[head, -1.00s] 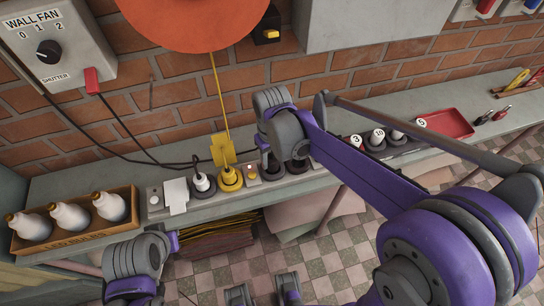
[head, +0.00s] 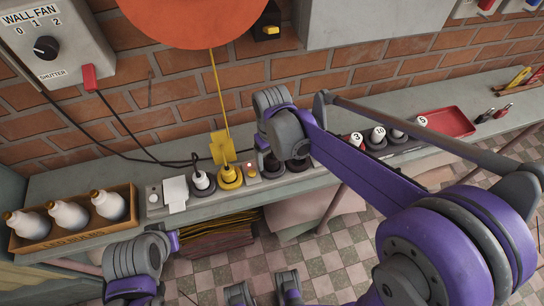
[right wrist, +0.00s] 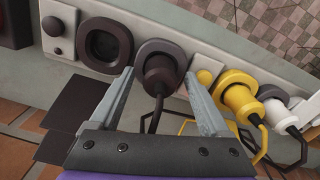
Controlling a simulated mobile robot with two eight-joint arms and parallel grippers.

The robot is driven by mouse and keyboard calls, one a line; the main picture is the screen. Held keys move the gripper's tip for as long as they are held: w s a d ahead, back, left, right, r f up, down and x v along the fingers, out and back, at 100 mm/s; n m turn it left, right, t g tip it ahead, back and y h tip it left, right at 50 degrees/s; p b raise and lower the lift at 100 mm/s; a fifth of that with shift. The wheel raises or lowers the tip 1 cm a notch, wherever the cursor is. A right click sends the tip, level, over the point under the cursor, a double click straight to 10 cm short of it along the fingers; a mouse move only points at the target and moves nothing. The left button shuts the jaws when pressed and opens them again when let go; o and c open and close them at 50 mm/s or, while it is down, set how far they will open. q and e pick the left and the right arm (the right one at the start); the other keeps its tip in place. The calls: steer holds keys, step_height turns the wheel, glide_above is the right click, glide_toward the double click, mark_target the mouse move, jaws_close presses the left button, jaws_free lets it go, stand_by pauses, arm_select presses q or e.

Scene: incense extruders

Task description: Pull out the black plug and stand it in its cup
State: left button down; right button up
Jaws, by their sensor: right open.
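The black plug (right wrist: 158,76) sits in its dark round socket on the grey strip, with its cable running down from it in the right wrist view. My right gripper (right wrist: 161,78) is open, with one finger on each side of the plug; I cannot tell whether either finger touches it. In the head view the right gripper (head: 268,141) is over the strip and largely hides the plug. An empty dark recess (right wrist: 105,44) is beside the plug; I cannot tell whether it is a socket or a cup. My left gripper is not clearly seen.
A yellow plug (head: 229,176) and a white plug (head: 202,182) sit close by on the strip. A wooden crate of bottles (head: 76,240) stands at the left. Numbered white pieces (head: 377,134) and a red tray (head: 448,122) are to the right. A wall rises behind.

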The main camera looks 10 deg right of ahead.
mark_target(272, 157)
step_height(272, 157, up, 11)
steer(key=shift+f+p, duration=0.15)
steer(key=shift+p, duration=0.35)
steer(key=s+d+f+m+t+p, duration=0.1)
steer(key=s+d+f+t, duration=0.1)
steer(key=s, duration=0.5)
steer(key=s+d+f+m+t+p, duration=0.1)
steer(key=s+d+f+m+t, duration=0.1)
steer(key=s, duration=0.5)
steer(key=d+f+t, duration=0.1)
steer(key=d, duration=0.1)
steer(key=shift+s+d+f, duration=0.15)
steer(key=shift+s+d, duration=0.05)
steer(key=shift+d, duration=0.15)
steer(key=shift+c, duration=0.2)
